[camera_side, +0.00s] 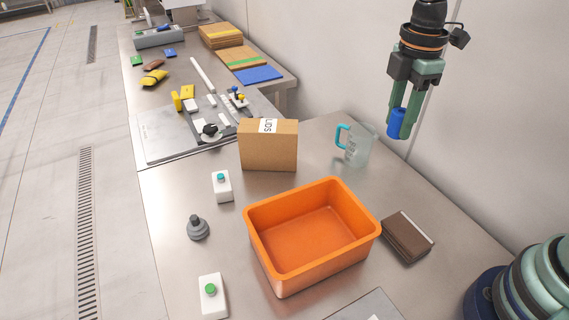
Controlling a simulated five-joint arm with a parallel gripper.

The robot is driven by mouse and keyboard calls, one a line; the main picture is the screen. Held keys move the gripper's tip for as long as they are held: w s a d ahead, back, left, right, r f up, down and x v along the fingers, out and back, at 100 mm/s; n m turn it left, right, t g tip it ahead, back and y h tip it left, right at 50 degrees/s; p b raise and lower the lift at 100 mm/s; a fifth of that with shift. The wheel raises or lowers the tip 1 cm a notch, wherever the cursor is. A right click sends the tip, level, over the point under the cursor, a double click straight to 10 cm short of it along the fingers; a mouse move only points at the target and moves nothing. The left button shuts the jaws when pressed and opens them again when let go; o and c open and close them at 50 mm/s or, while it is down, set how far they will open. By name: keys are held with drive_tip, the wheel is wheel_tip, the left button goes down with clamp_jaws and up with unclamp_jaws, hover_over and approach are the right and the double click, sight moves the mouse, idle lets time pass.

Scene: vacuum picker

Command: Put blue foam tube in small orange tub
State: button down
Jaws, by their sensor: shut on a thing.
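The blue foam tube (396,123) is held between the fingertips of my gripper (403,118), high above the table near the back wall. My gripper is shut on the tube, which hangs roughly upright. The small orange tub (259,258) stands on the metal table in the middle of the view, below and to the left of my gripper in the picture. The tub is open at the top and its visible floor is empty.
A clear jug with a teal handle (358,146) stands below my gripper. A cardboard box (268,150) sits behind the tub, and a brown block (407,238) lies to its right.

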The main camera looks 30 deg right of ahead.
drive_tip(key=a, duration=0.9)
hover_over(308, 246)
drive_tip(key=shift+m, duration=0.3)
wheel_tip(308, 246, down, 19)
drive_tip(key=shift+f, duration=0.2)
drive_tip(key=shift+f, duration=0.1)
drive_tip(key=shift+c, duration=2.4)
unclamp_jaws()
